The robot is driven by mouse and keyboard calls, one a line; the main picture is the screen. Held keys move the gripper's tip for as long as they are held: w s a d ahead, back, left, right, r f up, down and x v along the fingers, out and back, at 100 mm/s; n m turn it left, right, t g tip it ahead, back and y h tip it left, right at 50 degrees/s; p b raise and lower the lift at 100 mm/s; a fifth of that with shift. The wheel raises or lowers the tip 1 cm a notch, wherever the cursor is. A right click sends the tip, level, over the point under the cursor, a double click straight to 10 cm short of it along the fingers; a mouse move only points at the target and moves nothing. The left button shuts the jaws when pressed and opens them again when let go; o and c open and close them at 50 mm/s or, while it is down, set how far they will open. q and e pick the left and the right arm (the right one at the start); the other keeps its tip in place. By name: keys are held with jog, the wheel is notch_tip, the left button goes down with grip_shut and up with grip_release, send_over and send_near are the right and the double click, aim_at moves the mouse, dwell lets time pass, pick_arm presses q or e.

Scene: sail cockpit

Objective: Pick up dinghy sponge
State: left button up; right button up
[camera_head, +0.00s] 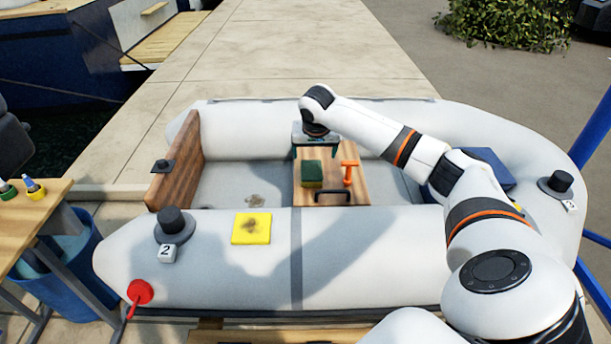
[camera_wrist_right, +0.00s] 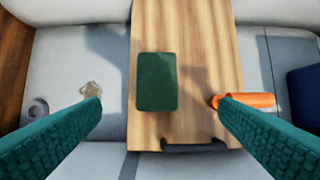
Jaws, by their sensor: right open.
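The sponge (camera_head: 312,174), a block with a dark green top, lies on the wooden thwart (camera_head: 335,190) inside the grey inflatable dinghy. In the right wrist view the green sponge (camera_wrist_right: 157,82) sits between my spread fingers, with clear space on both sides. My right gripper (camera_head: 314,152) is open and empty, reaching down over the thwart at the sponge's far side in the head view. Its teal ribbed fingers (camera_wrist_right: 160,100) point toward the board. The sponge does not appear to be touched. My left gripper is not in view.
An orange-handled tool (camera_head: 349,172) lies on the thwart right of the sponge, near my right fingertip in the wrist view. A black handle (camera_head: 343,197) is at the thwart's near edge.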

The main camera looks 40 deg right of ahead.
aim_at(312, 171)
jog(key=b+x, duration=0.1)
jog(key=x, duration=0.5)
jog(key=shift+w+f, duration=0.15)
jog(key=shift+f, duration=0.15)
jog(key=b+x, duration=0.1)
jog(key=x, duration=0.3)
jog(key=shift+w+a+f, duration=0.1)
jog(key=shift+w, duration=0.05)
jog(key=shift+f, duration=0.25)
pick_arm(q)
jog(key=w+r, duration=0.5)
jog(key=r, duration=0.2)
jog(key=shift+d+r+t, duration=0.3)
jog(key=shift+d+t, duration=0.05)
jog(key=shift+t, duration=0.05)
pick_arm(e)
jog(key=shift+c, duration=0.3)
jog(key=c, duration=1)
